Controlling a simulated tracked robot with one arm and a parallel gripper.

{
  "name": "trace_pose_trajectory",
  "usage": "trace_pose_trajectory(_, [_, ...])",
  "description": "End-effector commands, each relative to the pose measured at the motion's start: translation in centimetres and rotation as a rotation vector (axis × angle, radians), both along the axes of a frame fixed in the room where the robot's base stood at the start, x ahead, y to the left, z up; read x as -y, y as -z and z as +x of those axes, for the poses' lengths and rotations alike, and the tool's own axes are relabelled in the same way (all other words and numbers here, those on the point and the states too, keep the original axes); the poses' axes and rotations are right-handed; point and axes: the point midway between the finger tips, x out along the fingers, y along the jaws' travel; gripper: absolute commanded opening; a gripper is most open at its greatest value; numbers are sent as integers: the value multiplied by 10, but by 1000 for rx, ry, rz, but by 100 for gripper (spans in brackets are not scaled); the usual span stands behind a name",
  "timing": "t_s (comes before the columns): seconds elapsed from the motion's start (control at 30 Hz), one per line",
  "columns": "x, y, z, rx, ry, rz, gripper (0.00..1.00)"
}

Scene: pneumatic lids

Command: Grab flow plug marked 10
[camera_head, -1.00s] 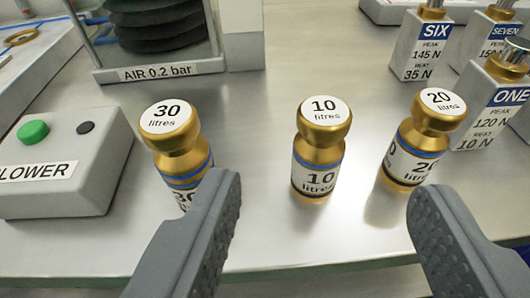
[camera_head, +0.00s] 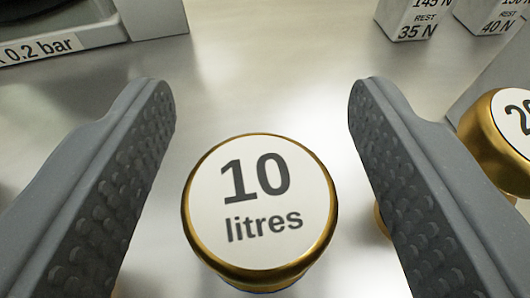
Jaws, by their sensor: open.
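The flow plug marked 10 (camera_head: 260,205) is brass with a white round top reading "10 litres". It stands upright at the lower middle of the view, seen almost from above, so its body is mostly hidden under its head. My gripper (camera_head: 262,100) is open, with one grey ribbed finger on each side of the plug. A gap shows between each finger and the plug's head, and neither finger touches the head.
The flow plug marked 20 (camera_head: 490,145) stands close outside the right finger, partly cut off. White labelled blocks (camera_head: 405,20) stand at the top right. A grey base with an "0.2 bar" label (camera_head: 40,48) is at top left. Bare metal surface lies ahead.

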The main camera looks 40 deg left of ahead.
Motion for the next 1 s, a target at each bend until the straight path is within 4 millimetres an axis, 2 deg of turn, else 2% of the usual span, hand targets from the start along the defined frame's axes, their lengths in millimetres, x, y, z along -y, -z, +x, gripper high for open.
trace_pose_trajectory(0.23, [-3, 1, 3, 0, 0, 0, 54])
trace_pose_trajectory(0.27, [-3, 1, 3, 0, 0, 0, 48])
trace_pose_trajectory(0.43, [-3, 1, 3, 1, 0, -1, 1])
trace_pose_trajectory(0.77, [-3, -1, 3, 1, -1, 0, 0])
trace_pose_trajectory(1.0, [-3, -17, 3, 4, -1, 0, 0])
